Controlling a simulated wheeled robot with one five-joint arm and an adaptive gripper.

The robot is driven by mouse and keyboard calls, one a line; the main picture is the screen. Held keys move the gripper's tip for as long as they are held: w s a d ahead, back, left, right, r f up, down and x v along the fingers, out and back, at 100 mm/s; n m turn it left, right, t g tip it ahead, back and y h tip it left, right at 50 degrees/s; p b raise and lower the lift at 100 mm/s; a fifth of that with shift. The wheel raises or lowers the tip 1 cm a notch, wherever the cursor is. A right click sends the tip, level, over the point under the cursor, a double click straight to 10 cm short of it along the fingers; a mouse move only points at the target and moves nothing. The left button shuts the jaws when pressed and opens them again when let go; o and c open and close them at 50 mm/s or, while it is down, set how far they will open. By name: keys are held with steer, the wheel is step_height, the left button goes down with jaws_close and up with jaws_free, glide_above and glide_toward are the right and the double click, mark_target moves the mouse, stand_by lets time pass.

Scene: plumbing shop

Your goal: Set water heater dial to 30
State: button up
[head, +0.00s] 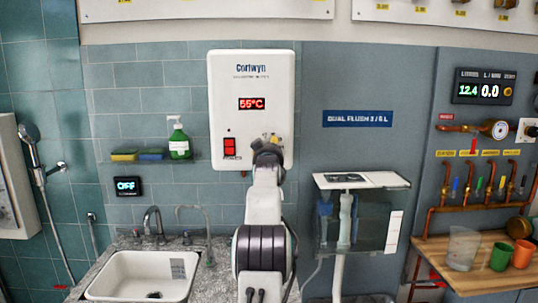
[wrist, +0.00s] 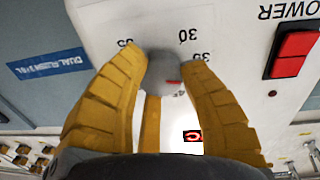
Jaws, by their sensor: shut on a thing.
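The white water heater (head: 222,90) hangs on the tiled wall, and its red display (head: 252,104) reads 55°C. My gripper (head: 271,140) is at the lower right of its front panel and hides most of the dial in the head view. In the wrist view, which is upside down, my yellow fingers (wrist: 163,62) are shut on the grey dial (wrist: 168,72), one on each side. A small red mark shows on the dial; which number it points at is unclear. The printed 30 (wrist: 188,36) stands beside the dial, with partly covered numbers on either side.
A red power switch (head: 229,147) is left of my gripper on the heater; it also shows in the wrist view (wrist: 292,55). A sink (head: 140,274) is below left, a clear cistern (head: 365,225) at right. A shelf with a green soap bottle (head: 179,143) is left of the heater.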

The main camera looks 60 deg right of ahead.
steer(key=n+b, duration=0.1)
steer(key=n, duration=0.4)
steer(key=shift+r, duration=0.15)
steer(key=shift+w+n, duration=0.1)
steer(key=shift+n, duration=0.2)
stand_by(0.3)
steer(key=o, duration=1.2)
steer(key=shift+f+v, duration=0.15)
steer(key=shift+v, duration=2.85)
steer(key=shift+f+v, duration=0.15)
steer(key=shift+v, duration=2.85)
